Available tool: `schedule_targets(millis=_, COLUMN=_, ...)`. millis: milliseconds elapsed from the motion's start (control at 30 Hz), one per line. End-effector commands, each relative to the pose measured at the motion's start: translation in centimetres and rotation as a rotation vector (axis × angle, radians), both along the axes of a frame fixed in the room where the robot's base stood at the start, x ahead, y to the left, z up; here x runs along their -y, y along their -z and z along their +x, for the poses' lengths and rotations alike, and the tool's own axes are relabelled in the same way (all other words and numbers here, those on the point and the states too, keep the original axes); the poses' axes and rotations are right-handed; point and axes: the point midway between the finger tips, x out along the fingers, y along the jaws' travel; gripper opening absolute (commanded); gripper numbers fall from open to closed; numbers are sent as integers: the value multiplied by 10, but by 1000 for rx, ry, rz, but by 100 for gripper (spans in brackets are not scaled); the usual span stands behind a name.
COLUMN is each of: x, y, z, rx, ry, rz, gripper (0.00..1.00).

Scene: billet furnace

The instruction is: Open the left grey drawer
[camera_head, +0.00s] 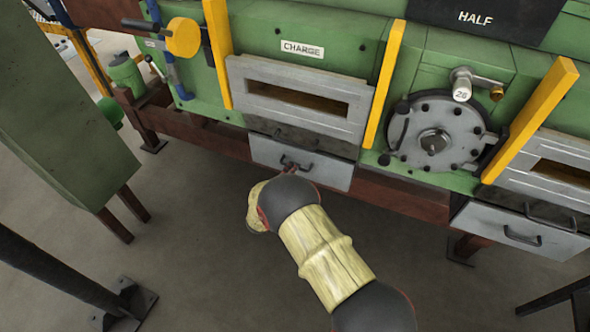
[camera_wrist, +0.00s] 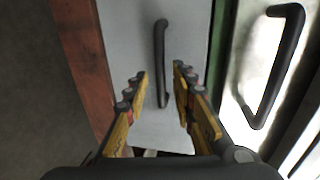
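The left grey drawer (camera_head: 328,171) sits low under the CHARGE opening and looks shut in the head view. Its grey face (camera_wrist: 190,30) fills the middle of the wrist view, with a dark bar handle (camera_wrist: 161,45) on it. My gripper (camera_wrist: 160,74) is open, with one finger on each side of the lower part of this handle in the picture. Both fingers look apart from the bar; whether they reach as deep as the bar I cannot tell. In the head view my arm hides most of the gripper.
A second dark handle (camera_wrist: 276,65) is close on the right in the wrist view. Another grey drawer (camera_head: 500,222) lies right. Brown beams (camera_head: 405,196) run beside the left drawer. A green cabinet (camera_head: 60,110) stands left. The floor (camera_head: 190,240) before the drawer is clear.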

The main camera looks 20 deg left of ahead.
Motion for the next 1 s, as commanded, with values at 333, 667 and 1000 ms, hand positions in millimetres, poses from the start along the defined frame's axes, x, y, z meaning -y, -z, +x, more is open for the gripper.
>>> schedule_targets(millis=333, x=2, y=7, z=32, rx=0, ry=0, rz=1, gripper=26)
schedule_targets(millis=667, x=2, y=7, z=33, rx=0, ry=0, rz=1, gripper=22)
schedule_targets(millis=1000, x=2, y=7, z=33, rx=0, ry=0, rz=1, gripper=2)
